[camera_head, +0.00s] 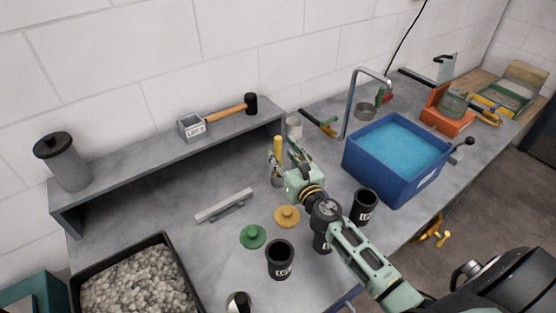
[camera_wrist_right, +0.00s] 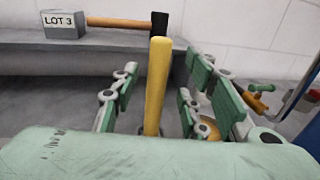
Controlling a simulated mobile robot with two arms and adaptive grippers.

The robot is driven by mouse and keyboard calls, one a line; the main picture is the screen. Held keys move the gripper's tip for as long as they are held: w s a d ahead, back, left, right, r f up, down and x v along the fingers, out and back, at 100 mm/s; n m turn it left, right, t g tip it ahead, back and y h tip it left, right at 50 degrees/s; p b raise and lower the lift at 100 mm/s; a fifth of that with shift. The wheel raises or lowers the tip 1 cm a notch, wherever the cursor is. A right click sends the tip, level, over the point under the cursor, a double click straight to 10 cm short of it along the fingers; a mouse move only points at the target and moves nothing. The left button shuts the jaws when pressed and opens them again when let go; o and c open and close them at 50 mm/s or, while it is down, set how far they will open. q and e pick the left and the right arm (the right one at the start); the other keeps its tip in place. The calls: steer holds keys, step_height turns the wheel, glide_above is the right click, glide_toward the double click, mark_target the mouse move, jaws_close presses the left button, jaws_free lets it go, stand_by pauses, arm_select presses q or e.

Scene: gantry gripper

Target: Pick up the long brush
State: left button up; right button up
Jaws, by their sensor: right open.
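An upright yellow handle, which looks like the long brush (camera_head: 278,146), stands at the middle of the bench in the head view. Its lower end is hidden, and a grey cup (camera_head: 276,182) shows at its foot. In the right wrist view the yellow handle (camera_wrist_right: 156,85) rises between the green finger pads. My right gripper (camera_head: 283,156) is open, with its fingers on either side of the handle. In the right wrist view the fingers (camera_wrist_right: 158,100) stand apart from it, with a gap on both sides. My left gripper is in neither view.
A raised grey shelf (camera_head: 150,160) holds a canister (camera_head: 62,162), a LOT 3 box (camera_head: 192,126) and a hammer (camera_head: 232,110). A blue water basin (camera_head: 385,180) stands right. Black cups (camera_head: 280,262), green and yellow lids (camera_head: 253,236) and a gravel tray (camera_head: 165,238) are in front.

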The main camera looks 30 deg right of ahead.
mark_target(280, 151)
steer(key=w, duration=0.3)
steer(key=shift+w+a, duration=0.1)
steer(key=shift+w, duration=0.1)
steer(key=shift+s, duration=0.1)
steer(key=shift+c, duration=0.3)
jaws_close()
